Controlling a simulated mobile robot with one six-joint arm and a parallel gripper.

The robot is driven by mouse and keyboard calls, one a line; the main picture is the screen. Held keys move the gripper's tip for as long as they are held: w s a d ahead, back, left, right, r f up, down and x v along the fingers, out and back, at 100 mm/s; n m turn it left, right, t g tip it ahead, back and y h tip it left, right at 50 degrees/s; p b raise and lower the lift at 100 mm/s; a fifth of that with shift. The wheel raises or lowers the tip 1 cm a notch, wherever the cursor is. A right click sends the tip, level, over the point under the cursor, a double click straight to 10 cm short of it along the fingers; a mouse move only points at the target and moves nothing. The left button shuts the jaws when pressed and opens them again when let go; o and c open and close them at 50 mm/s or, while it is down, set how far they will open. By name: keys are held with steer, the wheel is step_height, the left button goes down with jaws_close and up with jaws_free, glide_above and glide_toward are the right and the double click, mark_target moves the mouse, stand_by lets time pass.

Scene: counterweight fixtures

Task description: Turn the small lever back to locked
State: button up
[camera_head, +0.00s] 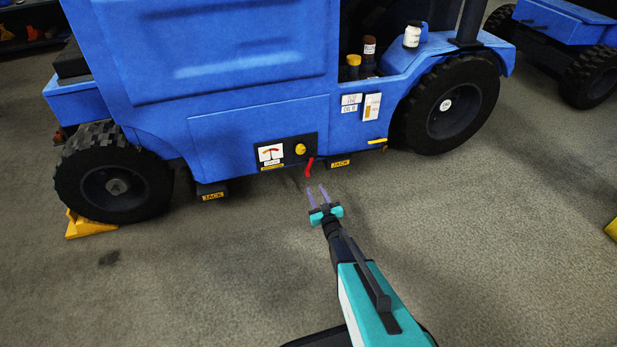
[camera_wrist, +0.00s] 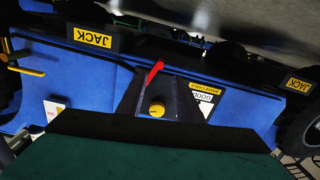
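The small lever (camera_head: 309,167) is a red handle at the lower right corner of a dark panel on the blue vehicle's side. In the head view it hangs downward, slightly tilted. It also shows in the wrist view (camera_wrist: 153,73), slanting beside the dark panel. My gripper (camera_head: 314,190) is in front of and below the lever in the head view, its two pale purple fingers apart with nothing between them. The fingers appear close to the lever but not around it. No lock marking is readable at the lever.
The panel carries a gauge (camera_head: 271,154) and a yellow knob (camera_head: 300,149), also visible in the wrist view (camera_wrist: 157,109). Jack blocks (camera_head: 212,191) (camera_head: 341,162) flank it low down. A yellow wheel chock (camera_head: 92,225) sits at the left wheel. Floor around my arm is clear.

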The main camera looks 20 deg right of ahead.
mark_target(308, 175)
steer(key=w+b, duration=0.3)
steer(key=w, duration=0.7)
steer(key=shift+w+f, duration=0.1)
steer(key=shift+f, duration=0.05)
steer(key=shift+w, duration=0.4)
steer(key=shift+c, duration=0.2)
